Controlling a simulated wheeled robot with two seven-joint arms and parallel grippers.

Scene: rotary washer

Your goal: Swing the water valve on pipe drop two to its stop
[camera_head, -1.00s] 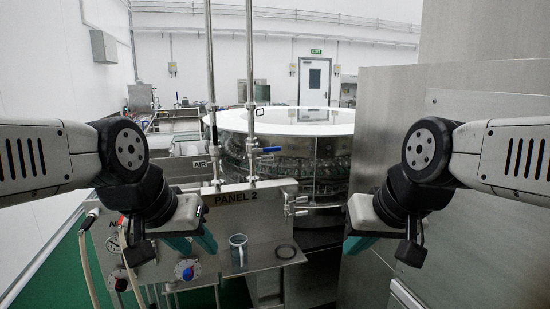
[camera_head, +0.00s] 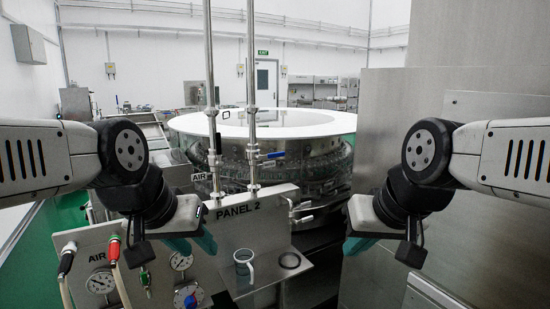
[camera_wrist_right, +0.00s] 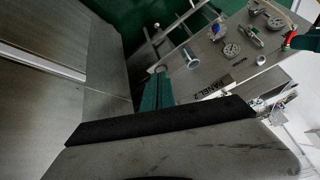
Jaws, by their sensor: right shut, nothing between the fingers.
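The valve with a blue lever (camera_head: 272,156) sits on the right of two vertical pipes (camera_head: 252,90) above Panel 2 (camera_head: 255,212). Its lever points right, roughly level, across the pipe. My left gripper (camera_head: 205,242) is in front of the panel's left part, below and left of the valve; its jaw opening is hard to see. My right gripper (camera_head: 356,246) is shut and empty, right of the panel and below and right of the valve. In the right wrist view its teal fingers (camera_wrist_right: 157,92) show together. Neither gripper touches the valve.
A cup (camera_head: 243,266) and a dark ring (camera_head: 290,261) sit on the panel's shelf. Gauges (camera_head: 100,282) and hoses are at lower left. The round washer (camera_head: 325,150) stands behind the pipes. A tall metal cabinet (camera_head: 390,130) bounds the right side.

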